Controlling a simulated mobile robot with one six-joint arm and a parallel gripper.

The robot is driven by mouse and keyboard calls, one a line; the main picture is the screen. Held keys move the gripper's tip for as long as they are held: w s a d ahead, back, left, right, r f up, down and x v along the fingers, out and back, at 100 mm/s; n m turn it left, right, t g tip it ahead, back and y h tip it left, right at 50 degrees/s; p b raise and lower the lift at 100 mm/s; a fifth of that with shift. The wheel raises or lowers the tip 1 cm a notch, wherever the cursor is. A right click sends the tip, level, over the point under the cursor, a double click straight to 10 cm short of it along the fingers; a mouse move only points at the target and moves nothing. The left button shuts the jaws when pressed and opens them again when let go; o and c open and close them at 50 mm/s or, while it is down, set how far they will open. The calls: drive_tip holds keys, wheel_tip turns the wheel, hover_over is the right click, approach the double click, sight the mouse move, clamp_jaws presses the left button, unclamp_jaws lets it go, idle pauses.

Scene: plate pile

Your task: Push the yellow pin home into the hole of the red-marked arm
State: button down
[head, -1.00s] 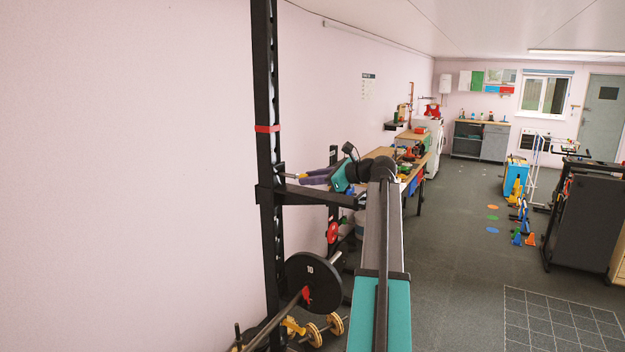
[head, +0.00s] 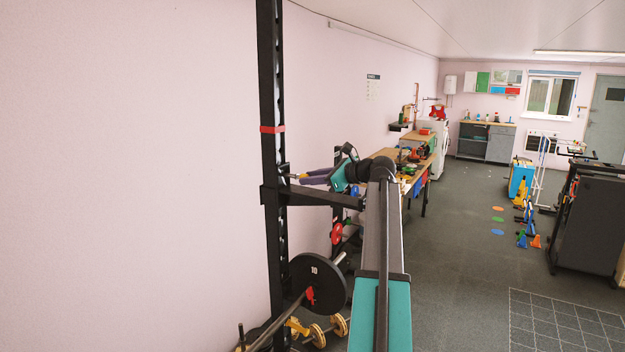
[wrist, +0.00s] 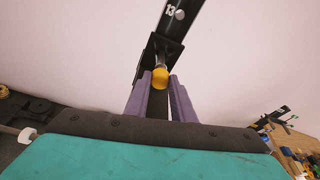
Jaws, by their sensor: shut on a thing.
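The yellow pin (wrist: 160,77) shows in the wrist view as a rounded yellow end between my purple finger pads, with a short metal shank running to a dark bracket (wrist: 160,48). My gripper (wrist: 160,84) is shut on the pin. How deep the shank sits in the hole is hidden. In the head view my gripper (head: 304,178) is beside the black rack upright (head: 268,90), just above a black horizontal arm (head: 318,197). A thin piece of the pin (head: 293,176) shows between fingers and upright. A red band (head: 272,129) circles the upright above the arm.
A barbell plate (head: 320,285) sits low beside the rack, with dumbbells (head: 318,335) on the floor. A workbench (head: 410,175) stands behind my arm along the wall. The number 13 marks the upright (wrist: 185,22) in the wrist view.

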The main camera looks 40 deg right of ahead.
sight(306, 175)
drive_tip(key=shift+w+a, duration=0.2)
drive_tip(key=shift+w, duration=0.55)
drive_tip(key=shift+w+a, duration=0.15)
drive_tip(key=shift+w, duration=0.65)
drive_tip(key=shift+w+a, duration=0.2)
drive_tip(key=shift+w, duration=0.55)
idle(0.6)
drive_tip(key=c, duration=1.4)
unclamp_jaws()
drive_tip(key=shift+c, duration=0.2)
drive_tip(key=shift+s, duration=0.1)
drive_tip(key=shift+s+d+r+b, duration=0.1)
drive_tip(key=shift+s+b, duration=0.25)
drive_tip(key=shift+s, duration=0.15)
drive_tip(key=b+v, duration=0.4)
drive_tip(key=v, duration=0.8)
drive_tip(key=shift+s+r+b, duration=0.2)
drive_tip(key=shift+s+b, duration=0.05)
drive_tip(key=shift+b, duration=0.05)
